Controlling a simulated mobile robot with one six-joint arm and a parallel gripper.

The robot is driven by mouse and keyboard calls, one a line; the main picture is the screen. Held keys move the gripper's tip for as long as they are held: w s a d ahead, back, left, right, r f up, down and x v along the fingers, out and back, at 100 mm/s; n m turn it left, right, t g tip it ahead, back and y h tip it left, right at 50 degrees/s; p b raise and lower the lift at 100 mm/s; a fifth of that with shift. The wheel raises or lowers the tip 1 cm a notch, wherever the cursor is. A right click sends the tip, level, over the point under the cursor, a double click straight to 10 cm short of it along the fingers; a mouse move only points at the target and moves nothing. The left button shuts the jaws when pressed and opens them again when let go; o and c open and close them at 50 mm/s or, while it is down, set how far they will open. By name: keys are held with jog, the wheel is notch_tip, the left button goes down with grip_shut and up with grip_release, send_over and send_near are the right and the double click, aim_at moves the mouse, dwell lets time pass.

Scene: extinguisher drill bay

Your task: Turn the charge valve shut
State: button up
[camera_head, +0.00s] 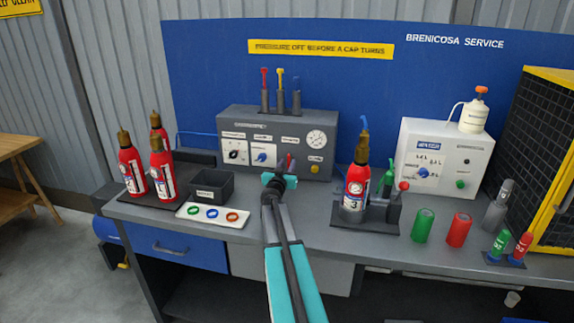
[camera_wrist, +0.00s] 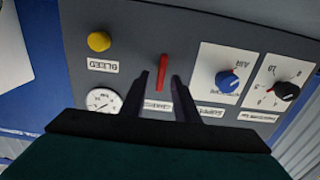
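The charge valve is a red lever (camera_wrist: 162,72) on the grey panel (camera_head: 235,122), beside a label that seems to read CHARGE. In the wrist view it runs nearly straight up and down. In the head view the lever (camera_head: 290,159) shows just above my gripper (camera_head: 280,181), partly hidden. My gripper (camera_wrist: 161,76) is open in the wrist view, its two dark fingers pointing at the panel. The lever appears between the fingertips there, with a gap on both sides. I cannot tell how deep the fingers reach.
The panel also has a yellow BLEED button (camera_wrist: 98,41), a gauge (camera_wrist: 103,101), a blue knob (camera_wrist: 228,79) and a black knob (camera_wrist: 286,91). Extinguisher 3 (camera_head: 356,190) stands right of my arm. A black bin (camera_head: 211,187) and ring tray (camera_head: 240,221) are to the left.

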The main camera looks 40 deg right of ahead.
jog(key=shift+w+d, duration=0.25)
jog(key=shift+d, duration=0.15)
grip_shut()
jog(key=shift+a, duration=0.15)
